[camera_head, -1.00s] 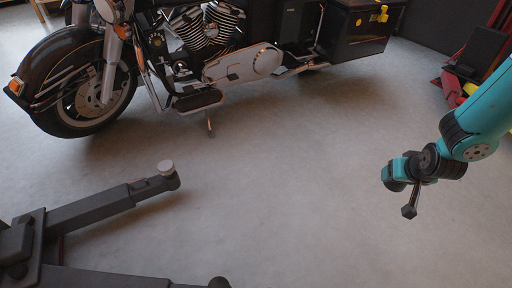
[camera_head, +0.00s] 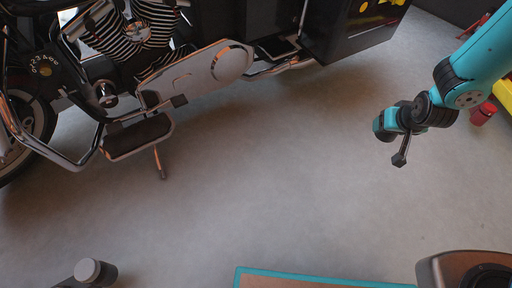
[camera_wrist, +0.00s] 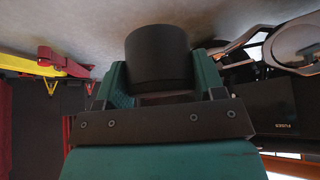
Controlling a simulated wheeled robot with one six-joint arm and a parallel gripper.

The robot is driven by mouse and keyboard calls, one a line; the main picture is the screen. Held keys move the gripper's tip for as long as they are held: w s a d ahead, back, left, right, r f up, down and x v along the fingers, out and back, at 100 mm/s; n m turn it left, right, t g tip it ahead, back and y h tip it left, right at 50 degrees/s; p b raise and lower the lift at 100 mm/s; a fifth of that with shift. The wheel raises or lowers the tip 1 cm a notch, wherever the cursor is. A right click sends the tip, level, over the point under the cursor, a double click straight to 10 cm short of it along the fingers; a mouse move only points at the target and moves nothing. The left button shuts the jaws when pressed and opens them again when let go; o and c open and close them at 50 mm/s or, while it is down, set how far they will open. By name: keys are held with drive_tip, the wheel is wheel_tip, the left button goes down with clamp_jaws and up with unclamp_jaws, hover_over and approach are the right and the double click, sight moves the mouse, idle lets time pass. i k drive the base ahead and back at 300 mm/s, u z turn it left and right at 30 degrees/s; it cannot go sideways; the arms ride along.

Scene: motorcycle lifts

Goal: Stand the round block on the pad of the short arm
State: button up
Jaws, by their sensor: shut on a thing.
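My gripper (camera_wrist: 163,82) has its two teal fingers on either side of a round black block (camera_wrist: 158,52) and is shut on it. In the head view, my arm hangs at the right, well above the floor, and the block cannot be made out there. A lift arm's end with a round light-grey pad (camera_head: 89,270) shows at the bottom left of the head view. The top of the pad looks bare. The rest of this arm is out of frame, so I cannot tell its length. My gripper is far to the right of the pad.
A black and chrome motorcycle (camera_head: 190,75) stands across the back left, its side stand (camera_head: 160,162) reaching down towards the floor. A red and yellow thing (camera_head: 484,112) is at the right edge. The grey floor (camera_head: 260,190) between the motorcycle and the pad is clear.

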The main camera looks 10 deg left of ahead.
sight(85, 268)
drive_tip(key=i, duration=1.2)
drive_tip(key=u, duration=4.15)
drive_tip(key=i, duration=0.5)
drive_tip(key=u, duration=0.05)
